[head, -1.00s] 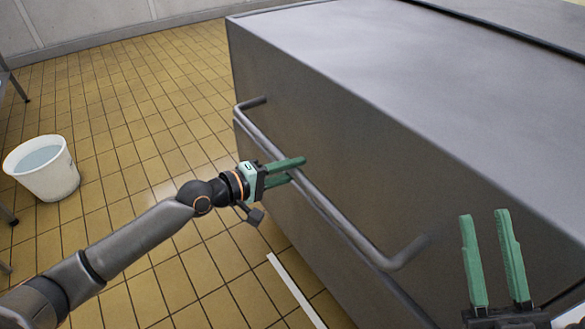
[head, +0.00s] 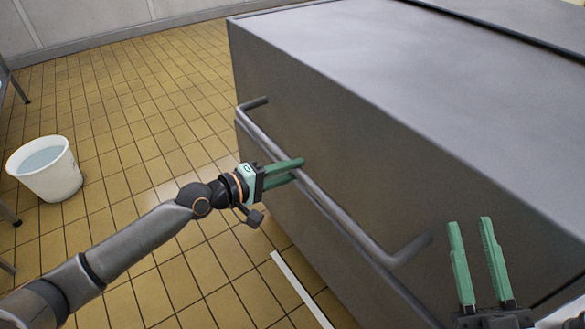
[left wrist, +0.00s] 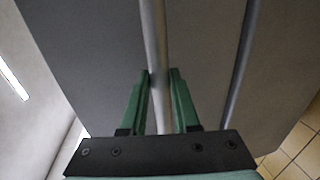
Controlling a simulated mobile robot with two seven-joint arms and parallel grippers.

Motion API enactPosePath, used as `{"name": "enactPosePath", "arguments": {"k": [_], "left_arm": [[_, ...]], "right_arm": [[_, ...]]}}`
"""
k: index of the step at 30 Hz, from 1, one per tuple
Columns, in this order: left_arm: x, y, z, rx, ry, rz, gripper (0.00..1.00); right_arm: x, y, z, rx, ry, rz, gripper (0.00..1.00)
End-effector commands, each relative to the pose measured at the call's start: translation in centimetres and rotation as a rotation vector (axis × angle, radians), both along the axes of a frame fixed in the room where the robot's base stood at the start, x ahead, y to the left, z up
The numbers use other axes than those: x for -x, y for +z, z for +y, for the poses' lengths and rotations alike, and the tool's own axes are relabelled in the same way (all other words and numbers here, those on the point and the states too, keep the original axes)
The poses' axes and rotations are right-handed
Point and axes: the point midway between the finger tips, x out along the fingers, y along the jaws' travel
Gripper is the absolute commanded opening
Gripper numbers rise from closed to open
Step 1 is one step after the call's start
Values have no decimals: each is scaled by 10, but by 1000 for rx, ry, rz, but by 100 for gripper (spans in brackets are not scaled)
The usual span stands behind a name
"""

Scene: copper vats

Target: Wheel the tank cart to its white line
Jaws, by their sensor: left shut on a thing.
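The tank cart (head: 330,110) is a large grey metal box filling the right of the head view. A grey bar handle (head: 340,212) runs along its near side. My left gripper (head: 292,172) is shut on the handle, and the left wrist view shows the bar (left wrist: 157,45) between its green fingers. My right gripper (head: 470,225) is open and empty, in front of the cart's near side at lower right. The white line (head: 302,290) lies on the floor beside the cart's lower edge, partly hidden by the cart. The cart's wheels are not visible.
A white bucket (head: 45,170) with water stands on the tiled floor at the left. Metal legs of a stand (head: 15,85) show at the far left edge. The yellow tiled floor (head: 130,120) between bucket and cart is clear. A pale wall (head: 90,25) stands behind.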

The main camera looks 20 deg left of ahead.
Motion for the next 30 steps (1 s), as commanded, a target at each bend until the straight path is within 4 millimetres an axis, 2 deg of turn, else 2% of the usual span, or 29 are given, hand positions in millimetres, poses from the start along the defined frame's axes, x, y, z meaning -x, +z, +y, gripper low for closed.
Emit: {"name": "enactPosePath", "arguments": {"k": [1,3,14,15,21,23,30], "left_arm": [[2,-7,3,-11,1,14,0],[2,-7,3,-12,1,15,0],[0,-7,2,-10,3,12,0],[0,-7,2,-10,3,12,33],[0,-5,2,-8,2,9,56],[0,-5,2,-7,2,8,59],[1,-4,2,-5,1,6,59]], "right_arm": [[-1,-5,0,-1,-3,19,35],[-2,-8,-1,-2,-7,34,35],[-3,-8,-1,-11,-10,38,35],[-3,-8,-1,-11,-10,37,35],[-3,-6,-1,-12,-10,30,35],[-3,-6,-1,-11,-10,29,35],[-4,-4,-1,-3,-6,23,35]]}}
